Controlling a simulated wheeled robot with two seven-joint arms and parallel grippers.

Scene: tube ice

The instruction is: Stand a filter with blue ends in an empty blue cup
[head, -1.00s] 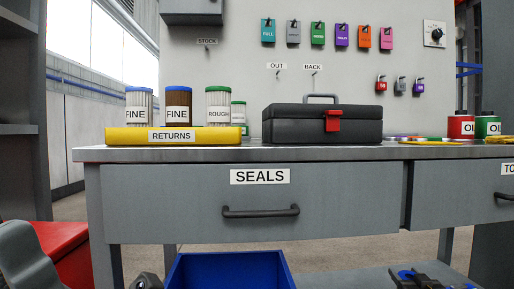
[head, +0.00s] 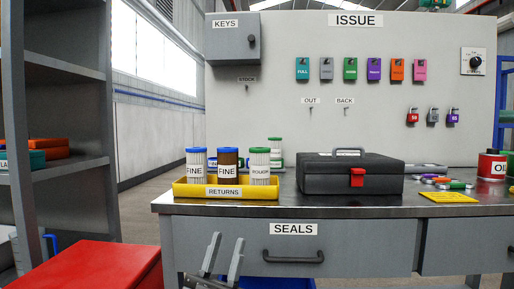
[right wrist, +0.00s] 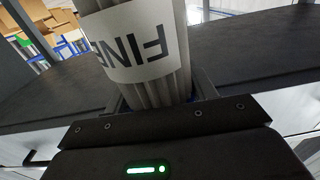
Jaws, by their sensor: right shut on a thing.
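My right gripper (right wrist: 158,108) is shut on a pale ribbed filter (right wrist: 145,45) with a FINE label, seen in the right wrist view. Something blue shows near its lower end; its far end is out of frame. My left gripper (head: 224,258) is open and empty, low in front of the bench in the head view. Behind the yellow tray, partly hidden, a small blue-marked container (head: 212,163) may be a blue cup; whether it is empty cannot be told.
The yellow RETURNS tray (head: 228,192) holds a white FINE filter (head: 197,158), a brown FINE filter (head: 228,157) and a ROUGH filter (head: 260,160). A black toolbox (head: 335,178) stands right of it. A red chest (head: 85,275) and a shelf rack (head: 62,70) are at left.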

